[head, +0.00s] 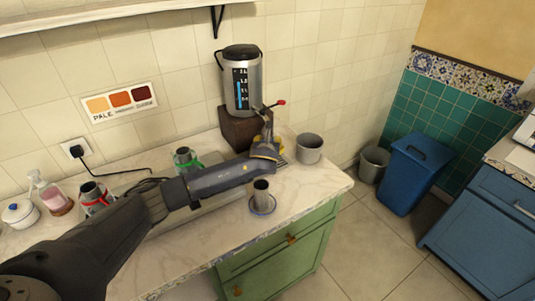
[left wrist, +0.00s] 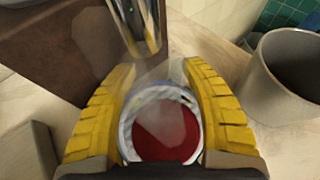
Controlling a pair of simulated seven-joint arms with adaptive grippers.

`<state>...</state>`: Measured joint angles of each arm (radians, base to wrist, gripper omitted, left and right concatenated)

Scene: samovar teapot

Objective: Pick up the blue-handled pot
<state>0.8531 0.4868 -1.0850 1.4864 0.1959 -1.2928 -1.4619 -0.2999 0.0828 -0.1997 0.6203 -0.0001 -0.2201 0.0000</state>
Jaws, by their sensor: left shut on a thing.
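My left gripper (head: 265,148) is beneath the samovar's tap in the head view. In the left wrist view its yellow fingers (left wrist: 160,110) are shut on a round glass (left wrist: 168,150) with dark red liquid in it. Faint steam shows above the glass. A red-handled pot (head: 94,196) stands at the left of the counter. A green-handled pot (head: 184,158) stands behind my left arm, partly hidden. I cannot make out a pot with a blue handle. My right gripper is not in view.
The metal samovar (head: 243,85) stands on a brown block (head: 236,128). A grey container (head: 309,148) is right of my gripper, close by in the left wrist view (left wrist: 290,75). The counter's front right is clear.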

